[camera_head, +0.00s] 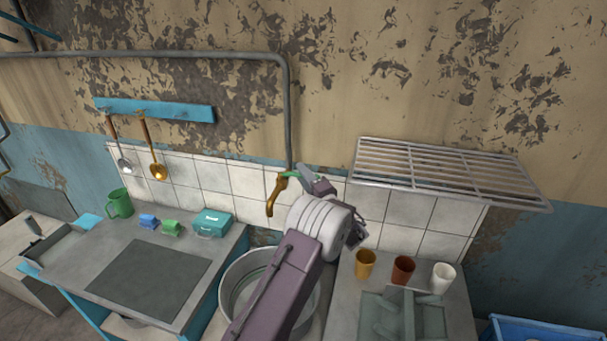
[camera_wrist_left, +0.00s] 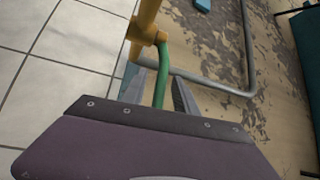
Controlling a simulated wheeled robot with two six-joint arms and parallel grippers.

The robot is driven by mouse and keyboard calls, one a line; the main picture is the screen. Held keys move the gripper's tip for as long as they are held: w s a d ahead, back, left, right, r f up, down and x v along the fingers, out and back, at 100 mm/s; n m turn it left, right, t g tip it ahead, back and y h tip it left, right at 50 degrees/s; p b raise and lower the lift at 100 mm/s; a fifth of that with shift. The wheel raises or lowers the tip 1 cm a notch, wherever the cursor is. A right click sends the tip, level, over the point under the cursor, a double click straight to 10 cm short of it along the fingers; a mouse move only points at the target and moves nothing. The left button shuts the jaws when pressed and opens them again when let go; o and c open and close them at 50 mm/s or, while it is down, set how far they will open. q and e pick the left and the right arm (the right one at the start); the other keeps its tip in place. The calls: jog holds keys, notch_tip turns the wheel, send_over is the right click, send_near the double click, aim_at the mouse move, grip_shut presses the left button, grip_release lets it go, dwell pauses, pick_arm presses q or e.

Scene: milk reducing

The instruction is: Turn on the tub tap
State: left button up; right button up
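The brass tap (camera_head: 277,192) sticks out from the tiled wall above the round metal tub (camera_head: 229,284). Its green handle (camera_head: 292,175) points right, toward my left gripper (camera_head: 314,181). In the left wrist view the handle (camera_wrist_left: 162,72) runs from the brass body (camera_wrist_left: 148,30) down between the two fingers of my left gripper (camera_wrist_left: 159,92). The fingers are apart, with a gap beside the handle, so the gripper is open around it. The handle's lower end is hidden behind the gripper body. My left arm covers part of the tub. My right gripper is not seen.
A wire rack (camera_head: 450,172) juts from the wall at right. Below it stand an orange cup (camera_head: 365,264), a brown cup (camera_head: 403,270) and a white cup (camera_head: 443,277). A grey pipe (camera_head: 288,110) runs down behind the tap. A teal box (camera_head: 212,223) sits on the left counter.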

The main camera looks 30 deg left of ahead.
pick_arm(q)
jog(key=shift+d, duration=0.1)
grip_shut()
dwell(1.2)
